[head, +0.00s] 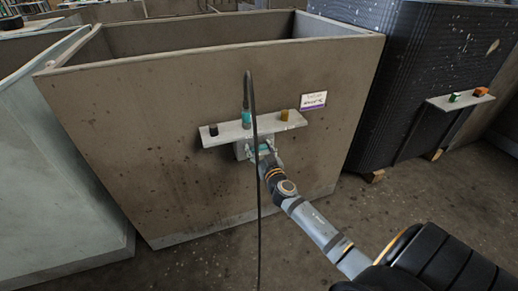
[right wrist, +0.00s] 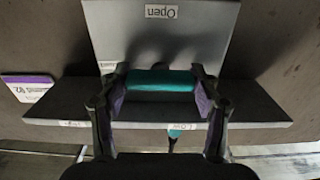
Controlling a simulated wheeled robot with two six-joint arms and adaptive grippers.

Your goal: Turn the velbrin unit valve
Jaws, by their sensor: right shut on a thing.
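The unit's valve has a teal bar handle (right wrist: 160,80) on a grey box (right wrist: 165,35) with an "Open" label (right wrist: 161,11), on the front of a large brown housing (head: 150,130). In the head view the right gripper (head: 264,153) partly hides the handle. The handle lies level across the right wrist view. My left gripper is not in view.
A dark ribbed unit (head: 400,70) stands right.

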